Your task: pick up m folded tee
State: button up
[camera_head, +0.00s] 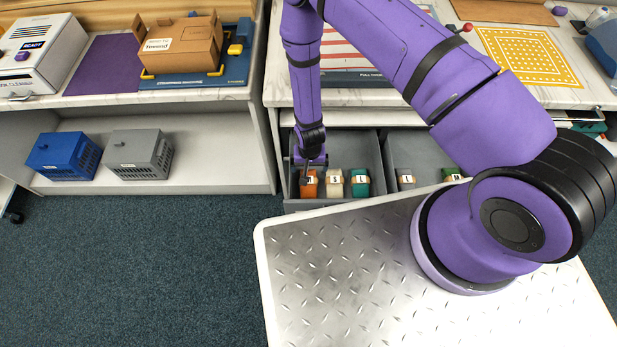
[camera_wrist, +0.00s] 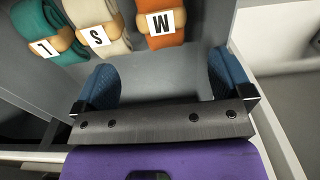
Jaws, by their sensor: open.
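An orange folded tee (camera_head: 308,191) with a band and an M label lies at the left end of the left grey drawer, next to a cream tee (camera_head: 334,188) marked S and a teal tee (camera_head: 360,188) marked L. In the wrist view the orange tee (camera_wrist: 164,38) is at the top centre, partly cut off by the frame. My gripper (camera_wrist: 161,80) is open, its two blue fingers apart with only bare drawer floor visible between them. The orange tee appears beyond the fingers. In the head view my gripper (camera_head: 310,163) hangs over the orange tee and partly hides it.
The right drawer (camera_head: 415,150) holds tees marked L and M, partly hidden by my arm. A grey drawer wall (camera_head: 291,185) stands close left of the orange tee. Counters above carry a cardboard box (camera_head: 180,42) and a yellow grid mat (camera_head: 528,57).

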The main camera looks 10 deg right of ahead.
aim_at(309, 182)
notch_tip(309, 182, down, 6)
jog(key=shift+s+f, duration=0.1)
jog(key=shift+a+f, duration=0.2)
jog(key=shift+f, duration=2.5)
jog(key=shift+c, duration=0.2)
jog(key=c, duration=1)
